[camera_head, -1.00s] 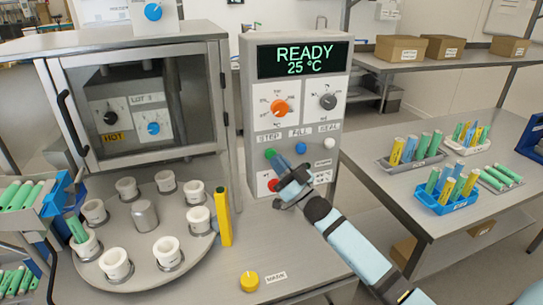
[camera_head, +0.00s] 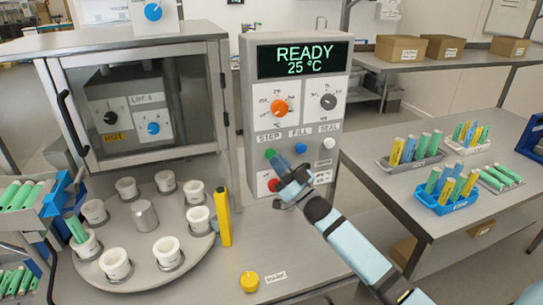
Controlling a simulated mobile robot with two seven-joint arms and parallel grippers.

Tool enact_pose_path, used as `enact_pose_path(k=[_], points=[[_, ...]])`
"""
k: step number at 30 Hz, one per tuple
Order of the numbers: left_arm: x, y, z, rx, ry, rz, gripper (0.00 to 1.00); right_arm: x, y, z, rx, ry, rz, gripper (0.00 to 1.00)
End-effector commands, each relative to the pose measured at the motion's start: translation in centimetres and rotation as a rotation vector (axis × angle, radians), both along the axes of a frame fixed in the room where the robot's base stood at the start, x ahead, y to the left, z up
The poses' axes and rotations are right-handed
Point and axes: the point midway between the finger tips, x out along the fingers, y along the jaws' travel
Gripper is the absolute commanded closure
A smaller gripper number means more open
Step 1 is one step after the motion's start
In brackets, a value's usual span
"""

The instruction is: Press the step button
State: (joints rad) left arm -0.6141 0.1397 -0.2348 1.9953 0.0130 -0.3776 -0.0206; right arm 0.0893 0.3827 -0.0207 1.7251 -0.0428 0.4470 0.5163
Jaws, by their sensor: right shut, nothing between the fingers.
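The control panel (camera_head: 315,178) stands at the centre, with a display reading READY 25 °C. The green step button (camera_head: 270,153) sits under the STEP label at the panel's left. My right gripper (camera_head: 278,163) is shut, with its bluish fingertips at the green button. They look to be touching it or very close; I cannot tell how far it is pressed. My right arm comes in from the lower right and hides part of the lower panel. My left gripper is not in view.
A round turntable (camera_head: 140,275) with several white cups stands left of the panel. A yellow upright post (camera_head: 223,218) is beside it. A yellow button (camera_head: 249,281) is on the bench front. A right-hand table (camera_head: 400,185) carries racks of tubes.

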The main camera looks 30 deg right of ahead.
Motion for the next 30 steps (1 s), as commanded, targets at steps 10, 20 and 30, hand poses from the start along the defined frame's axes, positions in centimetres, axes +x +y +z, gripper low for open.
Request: enact_pose_path(k=[10, 20, 30], points=[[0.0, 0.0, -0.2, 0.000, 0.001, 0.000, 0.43, 0.8, -0.2, 0.0, 0.000, 0.000, 0.000, 1.00], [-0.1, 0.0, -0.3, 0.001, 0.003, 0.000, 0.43, 0.9, -0.2, 0.0, 0.000, 0.000, 0.000, 1.00], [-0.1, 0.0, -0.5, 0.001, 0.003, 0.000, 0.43, 1.2, -0.3, 0.0, 0.000, 0.000, 0.000, 1.00]])
